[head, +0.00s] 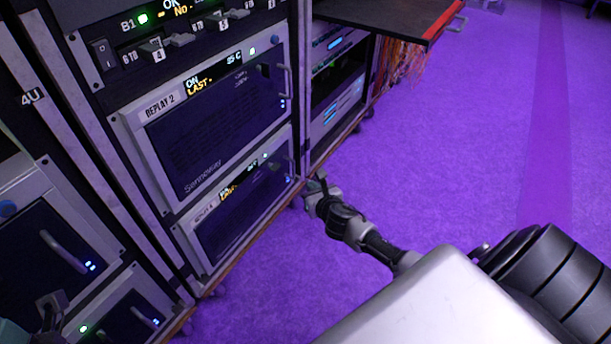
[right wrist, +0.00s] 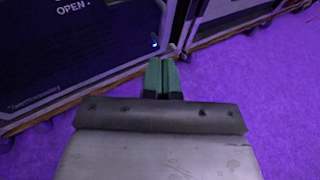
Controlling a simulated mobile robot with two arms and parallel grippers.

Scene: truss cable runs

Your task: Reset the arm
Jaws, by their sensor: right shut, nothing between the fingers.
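My right arm reaches from the lower right of the head view toward the foot of the equipment rack. Its gripper (head: 317,184) is low beside the rack's front bottom edge, small and dark there. In the right wrist view the two green fingers (right wrist: 162,76) are pressed together with nothing between them, in front of the rack's lower edge. I cannot tell whether they touch it. At the bottom left corner of the head view, a grey and teal piece (head: 12,331) seems to be part of my left gripper; its fingers are mostly cut off.
A rack holds a "REPLAY 2" unit (head: 215,128) with a handle, and a similar unit (head: 243,208) below. A dark shelf with a red edge (head: 443,22) juts out at the top, with orange cables (head: 402,62) hanging beneath. The purple floor (head: 470,140) on the right is clear.

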